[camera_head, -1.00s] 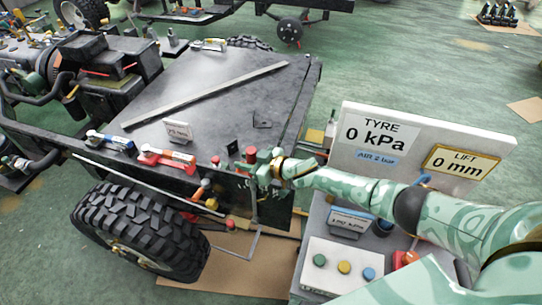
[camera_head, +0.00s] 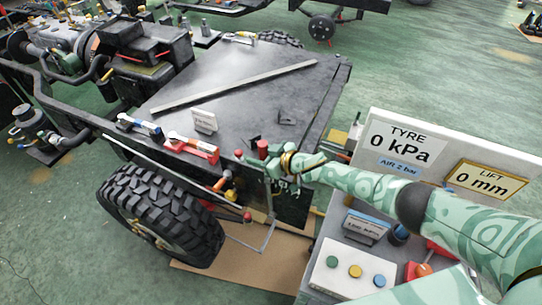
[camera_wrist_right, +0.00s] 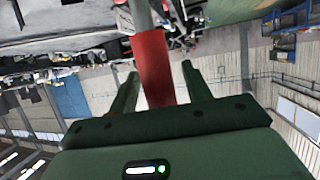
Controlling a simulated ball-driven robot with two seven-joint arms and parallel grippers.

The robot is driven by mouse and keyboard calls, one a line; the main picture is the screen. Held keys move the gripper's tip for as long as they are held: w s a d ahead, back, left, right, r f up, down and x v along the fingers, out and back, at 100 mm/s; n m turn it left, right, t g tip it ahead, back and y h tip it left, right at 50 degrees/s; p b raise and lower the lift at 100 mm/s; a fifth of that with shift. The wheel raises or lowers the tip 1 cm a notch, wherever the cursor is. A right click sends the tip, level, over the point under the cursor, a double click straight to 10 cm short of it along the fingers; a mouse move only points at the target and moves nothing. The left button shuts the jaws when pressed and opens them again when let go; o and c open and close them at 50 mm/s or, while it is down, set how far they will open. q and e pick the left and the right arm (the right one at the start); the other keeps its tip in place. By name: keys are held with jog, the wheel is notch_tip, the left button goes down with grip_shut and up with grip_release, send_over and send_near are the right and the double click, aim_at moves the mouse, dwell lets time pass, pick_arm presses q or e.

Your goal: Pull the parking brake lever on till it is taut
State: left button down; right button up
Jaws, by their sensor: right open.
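A lever with a red grip (camera_head: 262,148) stands at the near right corner of the dark flat deck, which I take to be the parking brake lever. My right gripper (camera_head: 276,164) is at this lever, partly hiding its lower part. In the right wrist view the red grip (camera_wrist_right: 154,66) and its grey shaft lie between the two open green fingers (camera_wrist_right: 160,86). A gap shows at each side, so the fingers look not closed on it. The lever's pivot is hidden. My left gripper is out of view.
A sign panel (camera_head: 371,130) reading TYRE 0 kPa and LIFT 0 mm stands to the right. Below it is a box with coloured buttons (camera_head: 345,270). A big tyre (camera_head: 150,210) is at the near left. Blue and red tools (camera_head: 190,147) lie on the deck edge.

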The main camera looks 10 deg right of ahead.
jog(key=p+v, duration=0.4)
jog(key=v, duration=1.2)
jog(key=shift+p, duration=0.3)
jog(key=shift+d+f, duration=0.1)
